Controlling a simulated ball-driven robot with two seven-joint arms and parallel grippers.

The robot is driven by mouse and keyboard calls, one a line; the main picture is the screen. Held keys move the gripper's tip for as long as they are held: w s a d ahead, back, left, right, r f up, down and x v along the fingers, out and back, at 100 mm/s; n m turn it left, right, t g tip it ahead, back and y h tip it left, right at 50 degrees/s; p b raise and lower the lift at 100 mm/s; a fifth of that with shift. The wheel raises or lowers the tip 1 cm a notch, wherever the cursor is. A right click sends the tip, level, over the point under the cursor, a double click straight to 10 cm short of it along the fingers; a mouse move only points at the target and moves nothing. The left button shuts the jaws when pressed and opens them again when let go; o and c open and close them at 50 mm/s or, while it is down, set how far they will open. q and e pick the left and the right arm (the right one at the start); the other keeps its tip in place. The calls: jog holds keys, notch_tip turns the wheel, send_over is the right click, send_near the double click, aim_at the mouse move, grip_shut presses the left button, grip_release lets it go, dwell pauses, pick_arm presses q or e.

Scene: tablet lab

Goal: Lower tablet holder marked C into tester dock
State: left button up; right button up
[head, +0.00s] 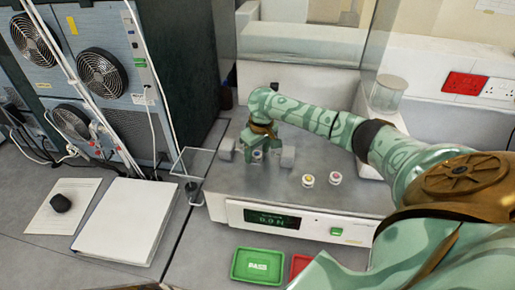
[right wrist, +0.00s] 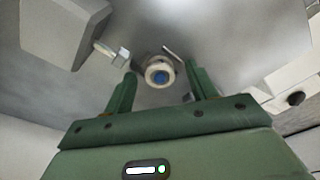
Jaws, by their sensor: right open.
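A small white tablet holder with a blue top (head: 257,155) is at the tester's grey jaw blocks, partly hidden by my right gripper (head: 258,148). It also shows in the right wrist view (right wrist: 159,72), just beyond and between the open fingers (right wrist: 160,88); I cannot tell whether they touch it. Two more round holders, one yellowish-topped (head: 308,181) and one red-topped (head: 336,178), stand on the tester top to the right. No letter is legible on any. The tester dock (head: 300,222) is a pale grey box with a lit display. My left gripper is not in view.
Grey jaw blocks (head: 226,148) (head: 288,157) flank the gripper. A glass cylinder (head: 388,92) stands behind my right arm. A green tray (head: 258,266) and a red tray (head: 299,265) lie in front. A clear plate (head: 192,162), a binder (head: 120,222) and a fan cabinet (head: 100,75) are left.

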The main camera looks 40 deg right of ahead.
notch_tip(320, 180, up, 16)
jog(key=s+p, duration=0.2)
jog(key=p, duration=0.1)
dwell(0.7)
